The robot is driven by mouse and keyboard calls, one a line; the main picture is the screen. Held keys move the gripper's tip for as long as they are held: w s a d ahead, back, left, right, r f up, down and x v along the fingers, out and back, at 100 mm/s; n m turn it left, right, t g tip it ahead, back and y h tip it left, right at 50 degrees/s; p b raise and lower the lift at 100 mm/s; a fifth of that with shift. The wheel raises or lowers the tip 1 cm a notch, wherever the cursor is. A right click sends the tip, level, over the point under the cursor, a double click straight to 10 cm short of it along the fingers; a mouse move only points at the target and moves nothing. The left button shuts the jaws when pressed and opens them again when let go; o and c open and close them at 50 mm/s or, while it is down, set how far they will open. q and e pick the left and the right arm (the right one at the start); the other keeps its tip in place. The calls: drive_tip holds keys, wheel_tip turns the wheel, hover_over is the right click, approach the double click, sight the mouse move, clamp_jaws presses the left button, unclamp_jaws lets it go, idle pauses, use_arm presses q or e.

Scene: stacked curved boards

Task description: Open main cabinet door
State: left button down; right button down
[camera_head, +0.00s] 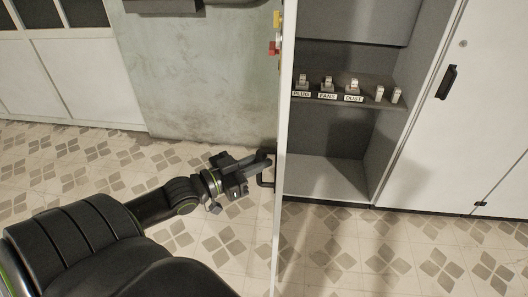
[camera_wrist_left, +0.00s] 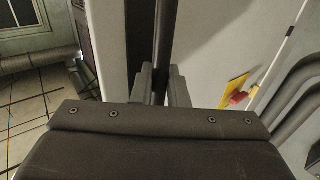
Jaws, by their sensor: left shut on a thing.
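The main cabinet door (camera_head: 283,120) stands swung open and shows nearly edge-on in the head view, left of the cabinet's grey interior (camera_head: 325,172). Its dark handle (camera_head: 264,183) is on the door's left side, low down. My left gripper (camera_head: 262,160) reaches in from the left and is shut on this handle. In the left wrist view the two fingers (camera_wrist_left: 162,88) close around the dark upright handle bar (camera_wrist_left: 166,35). The fingers hide part of the handle. My right gripper is in neither view.
Inside the cabinet a shelf (camera_head: 385,103) carries several switches with labels (camera_head: 327,96). A closed white door (camera_head: 450,120) with a black handle (camera_head: 446,82) stands at the right. Yellow (camera_head: 277,19) and red (camera_head: 273,48) parts show at the open door's edge. Tiled floor (camera_head: 80,165) is clear at left.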

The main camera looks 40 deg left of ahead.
use_arm(q)
drive_tip(key=s+a+m+h, duration=0.1)
drive_tip(key=s+a, duration=0.2)
drive_tip(key=a, duration=0.2)
drive_tip(key=shift+a+g, duration=0.15)
drive_tip(key=shift+g, duration=0.25)
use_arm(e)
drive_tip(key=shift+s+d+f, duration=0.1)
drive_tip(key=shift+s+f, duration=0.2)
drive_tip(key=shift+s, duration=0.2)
use_arm(q)
drive_tip(key=shift+h, duration=0.3)
drive_tip(key=c, duration=1.5)
unclamp_jaws()
drive_tip(key=shift+w, duration=0.15)
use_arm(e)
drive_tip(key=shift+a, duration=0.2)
